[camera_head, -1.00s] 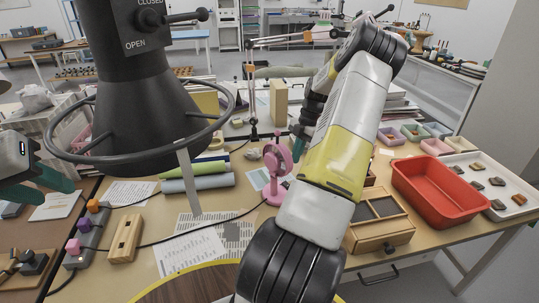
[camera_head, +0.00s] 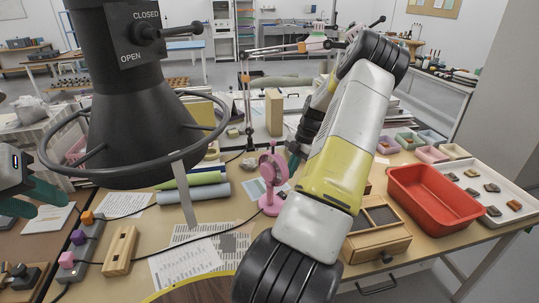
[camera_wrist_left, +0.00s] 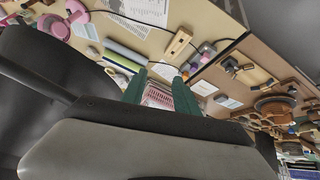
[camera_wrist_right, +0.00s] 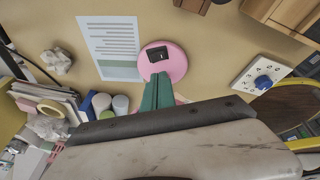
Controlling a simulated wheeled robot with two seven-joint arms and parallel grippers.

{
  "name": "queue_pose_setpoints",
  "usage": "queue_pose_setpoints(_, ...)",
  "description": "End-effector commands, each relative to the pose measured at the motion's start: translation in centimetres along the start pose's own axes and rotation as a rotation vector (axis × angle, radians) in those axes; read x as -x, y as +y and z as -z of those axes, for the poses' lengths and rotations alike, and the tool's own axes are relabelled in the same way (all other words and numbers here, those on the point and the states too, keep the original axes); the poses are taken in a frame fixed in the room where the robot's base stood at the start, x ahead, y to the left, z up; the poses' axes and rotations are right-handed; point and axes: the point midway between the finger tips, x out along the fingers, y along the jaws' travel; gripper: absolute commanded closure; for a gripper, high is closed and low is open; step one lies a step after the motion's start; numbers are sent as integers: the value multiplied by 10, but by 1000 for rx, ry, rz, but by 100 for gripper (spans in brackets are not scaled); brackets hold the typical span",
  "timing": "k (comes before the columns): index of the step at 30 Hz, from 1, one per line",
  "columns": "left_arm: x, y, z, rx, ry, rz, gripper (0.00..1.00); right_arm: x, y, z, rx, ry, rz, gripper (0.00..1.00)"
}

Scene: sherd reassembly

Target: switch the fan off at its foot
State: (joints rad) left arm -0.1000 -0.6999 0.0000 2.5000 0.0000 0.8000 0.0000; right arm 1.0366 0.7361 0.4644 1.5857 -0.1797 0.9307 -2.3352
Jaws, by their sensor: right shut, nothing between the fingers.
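The pink fan (camera_head: 273,172) stands upright on the table, left of my right arm. In the right wrist view its round pink foot (camera_wrist_right: 173,66) carries a black rocker switch (camera_wrist_right: 158,56). My right gripper (camera_wrist_right: 158,76) is shut and empty, its green fingertips over the near part of the foot, just short of the switch in the picture; I cannot tell whether they touch. In the head view my right arm mostly hides that gripper. My left gripper (camera_wrist_left: 159,75) is open and empty, far from the fan, at the left edge of the head view (camera_head: 45,200).
A large black hood with a ring (camera_head: 140,130) hangs at the left front. A red tub (camera_head: 435,198) and a wooden box (camera_head: 375,240) stand to the right. A wooden block (camera_head: 120,250) and cable lie left. A blue-knobbed dial plate (camera_wrist_right: 262,80) is right of the foot.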

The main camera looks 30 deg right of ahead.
Motion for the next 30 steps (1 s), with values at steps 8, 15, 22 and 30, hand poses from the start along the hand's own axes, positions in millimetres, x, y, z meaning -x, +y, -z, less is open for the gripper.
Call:
queue_pose_setpoints(8,0,0,0,0,0,0,64,-55,4,-4,0,2,1,100)
queue_pose_setpoints(15,0,0,0,0,0,0,64,-73,9,-10,-1,-1,0,100)
queue_pose_setpoints(22,0,0,0,0,0,0,64,-75,10,-11,0,-1,0,100)
queue_pose_setpoints(30,0,0,0,0,0,0,64,-80,12,-12,-9,-1,44,100)
